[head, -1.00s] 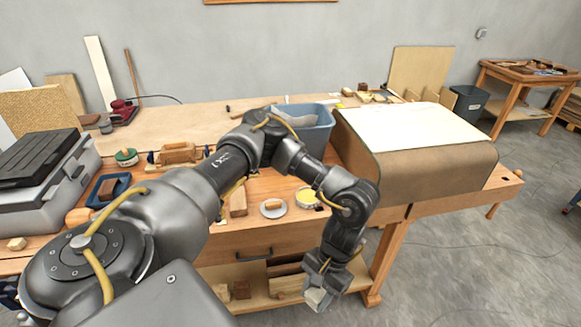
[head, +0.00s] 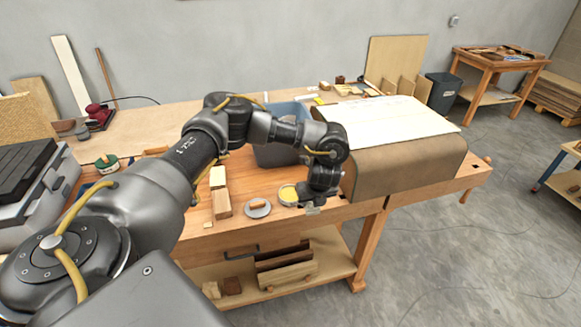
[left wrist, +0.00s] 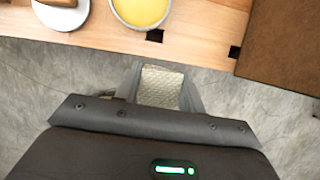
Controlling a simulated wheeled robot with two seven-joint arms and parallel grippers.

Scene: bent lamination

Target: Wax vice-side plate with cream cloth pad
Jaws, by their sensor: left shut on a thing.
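My left gripper (head: 314,204) is shut on the cream cloth pad, which shows as a pale quilted patch (left wrist: 161,86) between the fingers in the left wrist view. The gripper hangs at the bench's front edge, just right of a round tin of yellow wax (head: 289,194); the tin also shows in the left wrist view (left wrist: 141,10). A large brown curved form (head: 400,166) with a cream sheet (head: 395,118) on top stands to the right of the gripper, apart from it. I cannot tell which surface is the vice-side plate. My right gripper is out of view.
A grey dish (head: 257,209) with a small wooden block sits left of the tin. A blue bin (head: 277,153) stands behind my arm. The wooden bench (head: 345,210) has a lower shelf with wood pieces. Clear floor lies in front and to the right.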

